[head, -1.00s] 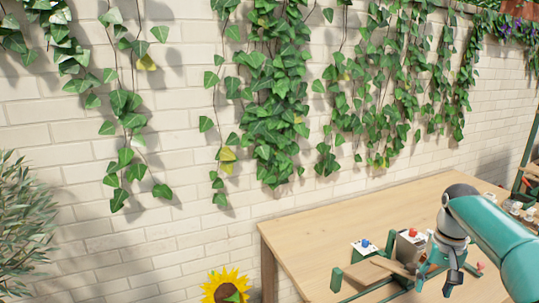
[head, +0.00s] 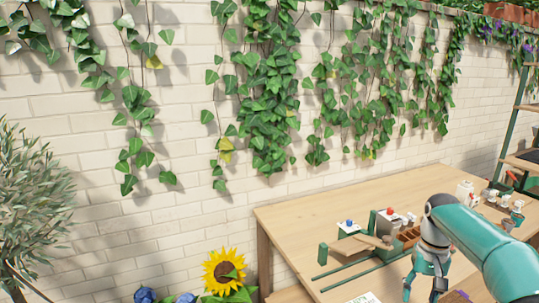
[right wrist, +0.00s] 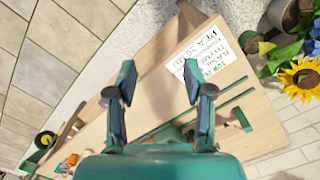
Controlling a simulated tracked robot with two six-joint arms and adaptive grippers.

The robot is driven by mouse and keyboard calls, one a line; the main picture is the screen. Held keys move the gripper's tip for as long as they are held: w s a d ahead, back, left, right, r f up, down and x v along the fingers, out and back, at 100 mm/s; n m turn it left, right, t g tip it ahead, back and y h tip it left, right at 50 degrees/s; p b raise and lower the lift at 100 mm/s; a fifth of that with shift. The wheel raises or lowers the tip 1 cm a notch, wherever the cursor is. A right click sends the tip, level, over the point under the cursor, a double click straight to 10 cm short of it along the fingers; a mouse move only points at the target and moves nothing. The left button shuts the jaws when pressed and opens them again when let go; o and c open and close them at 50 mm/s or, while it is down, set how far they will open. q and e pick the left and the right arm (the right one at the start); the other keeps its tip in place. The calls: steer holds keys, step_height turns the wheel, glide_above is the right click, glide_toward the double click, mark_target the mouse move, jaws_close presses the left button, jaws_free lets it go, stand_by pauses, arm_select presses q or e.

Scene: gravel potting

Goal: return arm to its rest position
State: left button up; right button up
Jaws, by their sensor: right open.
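My right arm, teal, comes in from the lower right of the head view. Its gripper (head: 425,278) hangs pointing down over the wooden table (head: 300,217), with its fingers apart and nothing between them. In the right wrist view the same gripper (right wrist: 158,82) has both fingers spread and empty above the table (right wrist: 150,52). A white sheet with printed writing (right wrist: 215,64) lies on the table beyond the right finger. My left gripper is in neither view.
A small box with a blue knob (head: 349,226), another with a red knob (head: 390,220) and green rails (head: 362,272) are on the table near the arm. Small cups (head: 517,207) stand at the right. A sunflower (head: 224,270) stands left of the table. An ivy-covered brick wall (head: 190,220) is behind.

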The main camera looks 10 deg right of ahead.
steer(key=s+a+f+n+g+y, duration=0.2)
steer(key=s+a+f+g, duration=0.15)
steer(key=a+f, duration=0.95)
steer(key=s+a+f+n+t+y, duration=0.1)
steer(key=s+a+f, duration=0.8)
steer(key=s, duration=0.2)
steer(key=s+a+f+t+y, duration=0.1)
steer(key=s+a+f, duration=0.85)
steer(key=s, duration=0.25)
steer(key=shift+w+d+f+t, duration=0.1)
steer(key=shift+w+d+t, duration=0.15)
steer(key=shift+w+t, duration=0.4)
steer(key=shift+w+d+f+t, duration=0.1)
steer(key=shift+w+d+t, duration=0.2)
steer(key=shift+w, duration=0.55)
steer(key=shift+w+d+f+t, duration=0.1)
steer(key=shift+w+d+t, duration=0.1)
steer(key=shift+w+t, duration=0.45)
steer(key=shift+w, duration=0.1)
